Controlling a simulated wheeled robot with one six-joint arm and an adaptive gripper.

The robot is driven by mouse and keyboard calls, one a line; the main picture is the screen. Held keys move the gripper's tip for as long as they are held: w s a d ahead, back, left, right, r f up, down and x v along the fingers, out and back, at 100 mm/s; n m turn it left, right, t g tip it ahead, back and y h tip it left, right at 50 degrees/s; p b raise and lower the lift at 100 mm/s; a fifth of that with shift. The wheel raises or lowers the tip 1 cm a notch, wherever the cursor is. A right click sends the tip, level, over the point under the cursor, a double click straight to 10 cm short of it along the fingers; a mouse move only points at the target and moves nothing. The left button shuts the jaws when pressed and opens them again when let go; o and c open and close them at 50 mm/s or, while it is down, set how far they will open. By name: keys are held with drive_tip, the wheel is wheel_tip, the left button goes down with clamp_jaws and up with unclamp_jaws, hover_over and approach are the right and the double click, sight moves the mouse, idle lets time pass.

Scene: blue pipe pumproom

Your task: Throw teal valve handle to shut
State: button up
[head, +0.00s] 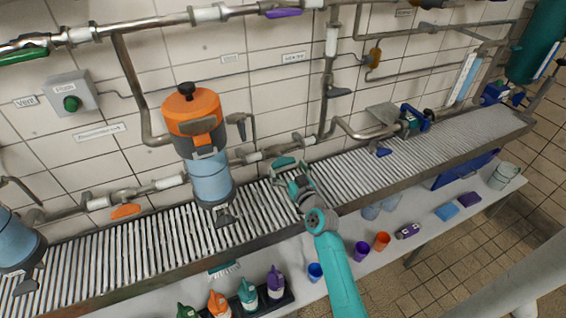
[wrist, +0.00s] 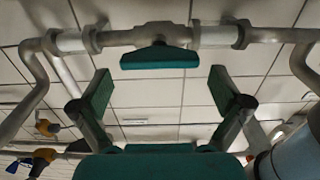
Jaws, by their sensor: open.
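The teal valve handle (wrist: 160,58) shows in the wrist view as a flat bar on a grey valve body (wrist: 162,35) in a horizontal pipe. Its long side runs along the pipe. In the head view the handle (head: 287,161) is a small teal piece at the lower pipe, just beyond my gripper (head: 290,177). My gripper is open and empty. In the wrist view its two teal-padded fingers spread to either side of the handle, with the gripper's middle (wrist: 161,84) below it in the picture. The handle appears ahead of the fingertips, and I see no contact.
An orange-topped blue pump (head: 205,150) stands left of my arm. A ribbed grating shelf (head: 125,250) runs along the wall. Other handles are green (head: 24,56), purple (head: 283,13) and orange (head: 126,211). Bottles (head: 248,294) and cups (head: 361,250) stand on the lower bench.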

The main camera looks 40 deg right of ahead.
sight(285, 164)
drive_tip(key=shift+x, duration=1.55)
drive_tip(key=c, duration=0.9)
